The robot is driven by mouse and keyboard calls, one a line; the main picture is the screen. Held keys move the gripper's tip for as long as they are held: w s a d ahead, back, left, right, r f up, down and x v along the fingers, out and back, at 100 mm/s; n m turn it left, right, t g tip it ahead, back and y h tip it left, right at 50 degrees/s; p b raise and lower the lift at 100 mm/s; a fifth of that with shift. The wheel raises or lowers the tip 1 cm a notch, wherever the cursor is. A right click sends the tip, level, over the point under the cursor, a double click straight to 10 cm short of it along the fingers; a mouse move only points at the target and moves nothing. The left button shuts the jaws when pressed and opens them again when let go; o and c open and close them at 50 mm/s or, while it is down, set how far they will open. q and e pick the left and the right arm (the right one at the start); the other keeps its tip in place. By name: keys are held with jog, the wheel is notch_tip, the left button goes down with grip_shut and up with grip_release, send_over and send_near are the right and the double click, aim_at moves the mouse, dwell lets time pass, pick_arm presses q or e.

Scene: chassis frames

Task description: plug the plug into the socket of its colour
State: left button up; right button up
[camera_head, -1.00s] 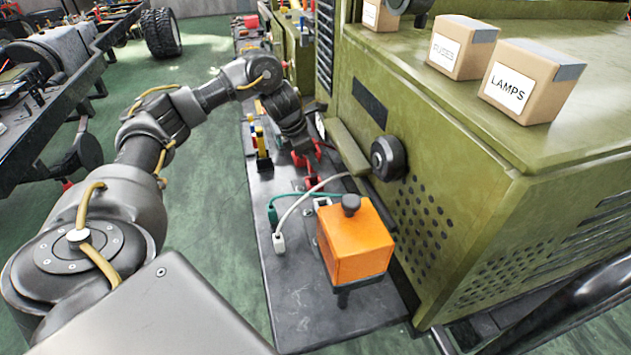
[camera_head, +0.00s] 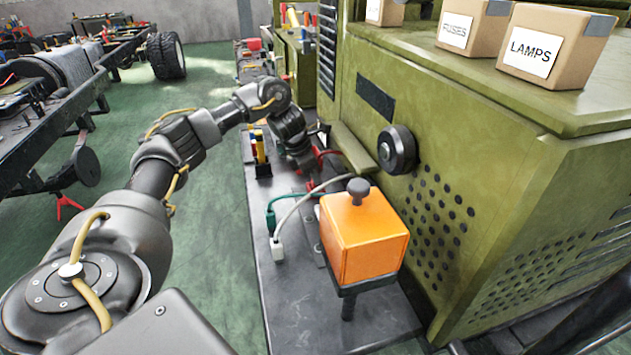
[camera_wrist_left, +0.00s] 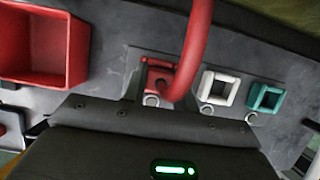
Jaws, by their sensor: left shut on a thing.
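My left gripper (camera_head: 308,174) is low over the grey bench strip beside the green machine. In the left wrist view it is shut on the red plug (camera_wrist_left: 159,84), whose red cable (camera_wrist_left: 202,40) arches upward. The plug is over or at the red socket (camera_wrist_left: 153,70); I cannot tell whether it is seated. The white socket (camera_wrist_left: 219,88) and teal socket (camera_wrist_left: 265,97) sit in a row to the right, both empty. In the head view, a white plug (camera_head: 277,249) and a green plug (camera_head: 271,220) are on the bench with their cables. My right gripper is not in view.
An orange box (camera_head: 363,240) on a dark stand is on the near bench. The green machine (camera_head: 470,190) with a black knob (camera_head: 397,150) walls off the right. A red bin (camera_wrist_left: 40,45) is left of the sockets. Yellow-handled tools (camera_head: 260,148) stand behind the gripper.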

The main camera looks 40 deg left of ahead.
pick_arm(q)
jog(key=shift+r, duration=0.1)
jog(key=o, duration=1.1)
jog(key=shift+c, duration=0.2)
